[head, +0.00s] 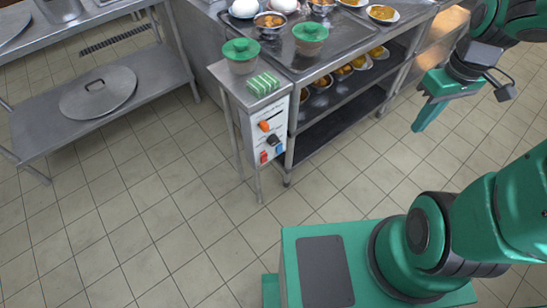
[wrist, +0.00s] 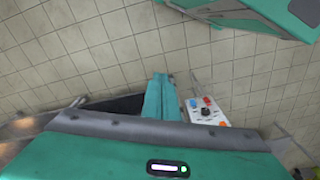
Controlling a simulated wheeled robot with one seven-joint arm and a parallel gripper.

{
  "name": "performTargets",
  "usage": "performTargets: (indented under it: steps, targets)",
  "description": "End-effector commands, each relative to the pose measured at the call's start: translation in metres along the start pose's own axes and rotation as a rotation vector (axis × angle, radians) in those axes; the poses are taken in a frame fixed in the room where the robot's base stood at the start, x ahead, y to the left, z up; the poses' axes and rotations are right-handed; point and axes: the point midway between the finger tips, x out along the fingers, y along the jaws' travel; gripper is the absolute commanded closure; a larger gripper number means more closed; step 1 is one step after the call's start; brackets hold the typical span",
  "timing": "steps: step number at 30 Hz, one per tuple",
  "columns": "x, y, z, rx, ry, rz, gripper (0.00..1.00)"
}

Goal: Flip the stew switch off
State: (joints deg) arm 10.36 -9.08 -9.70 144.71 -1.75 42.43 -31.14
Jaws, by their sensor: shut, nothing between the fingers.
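A white control panel (head: 268,138) is on the front of a narrow steel stand in the head view. It carries an orange switch (head: 264,126), a black knob (head: 273,140), a red switch (head: 263,157) and a blue switch (head: 279,149). Its labels are too small to read, so I cannot tell which is the stew switch or how each one is set. The panel (wrist: 196,118) also shows in the wrist view, right of my fingers. My gripper (head: 421,121) is shut and empty, in the air well right of the panel and apart from it.
A steel counter (head: 271,61) with bowls and green-lidded pots stands behind the panel, with shelves of food bowls (head: 343,73) below. A green-striped cloth (head: 263,84) lies on the stand. The tiled floor before the panel is clear.

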Motion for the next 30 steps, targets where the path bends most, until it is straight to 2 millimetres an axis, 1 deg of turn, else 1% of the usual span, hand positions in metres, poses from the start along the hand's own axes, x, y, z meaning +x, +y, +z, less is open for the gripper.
performTargets:
  steps: [1,6,9,11,15,22,27,30]
  targets:
    - [0.015,-0.003,-0.014,-0.096,0.000,-0.015,1.00]
    - [0.061,-0.019,-0.059,-0.425,0.047,-0.062,1.00]
    - [0.090,-0.032,-0.083,-0.609,0.086,-0.092,1.00]
    - [0.108,-0.042,-0.095,-0.715,0.113,-0.112,1.00]
    - [0.150,-0.067,-0.121,-0.946,0.190,-0.151,1.00]
    - [0.218,-0.115,-0.151,-1.278,0.349,-0.195,1.00]
    - [0.267,-0.154,-0.164,-1.481,0.485,-0.202,1.00]
    - [0.292,-0.174,-0.167,-1.575,0.562,-0.191,1.00]
